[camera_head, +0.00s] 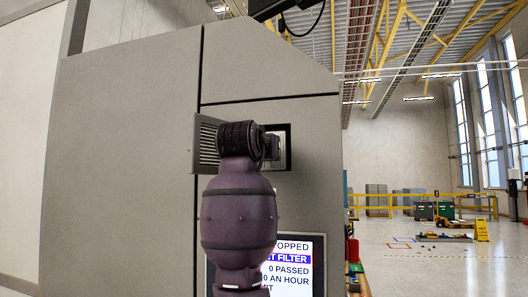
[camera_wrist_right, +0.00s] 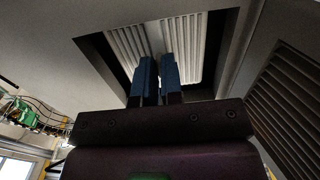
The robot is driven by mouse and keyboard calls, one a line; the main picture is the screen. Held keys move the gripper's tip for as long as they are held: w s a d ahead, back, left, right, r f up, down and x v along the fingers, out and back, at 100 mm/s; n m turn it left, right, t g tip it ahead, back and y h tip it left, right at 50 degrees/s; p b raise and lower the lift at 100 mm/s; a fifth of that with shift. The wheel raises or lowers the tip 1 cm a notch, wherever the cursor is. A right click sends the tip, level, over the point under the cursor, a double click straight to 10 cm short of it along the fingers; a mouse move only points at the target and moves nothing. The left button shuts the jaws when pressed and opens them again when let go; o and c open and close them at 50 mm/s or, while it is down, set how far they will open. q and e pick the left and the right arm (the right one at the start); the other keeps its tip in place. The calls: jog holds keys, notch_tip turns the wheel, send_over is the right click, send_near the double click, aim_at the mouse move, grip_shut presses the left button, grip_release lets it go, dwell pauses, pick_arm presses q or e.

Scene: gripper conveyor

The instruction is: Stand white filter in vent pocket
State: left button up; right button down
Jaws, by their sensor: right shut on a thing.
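The white filter (camera_wrist_right: 185,42) is a pleated panel that shows in the right wrist view beyond my fingertips. My right gripper (camera_wrist_right: 158,62) is shut on it, with its two blue fingers close together. The filter stands within the outline of the vent pocket (camera_wrist_right: 118,72), whose dark inside shows beside and below it. How deep it sits and whether it touches the back cannot be told. In the head view my right arm covers much of the vent pocket (camera_head: 288,130) and hides my gripper. My left gripper is not in view.
A louvred vent cover (camera_head: 207,147) stands open at the left of the pocket; it shows at the right in the wrist view (camera_wrist_right: 295,105). A screen (camera_head: 290,262) is below the pocket, partly behind my arm. Open floor lies to the right.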

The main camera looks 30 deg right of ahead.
dwell(0.3)
jog(key=c, duration=1.2)
grip_release()
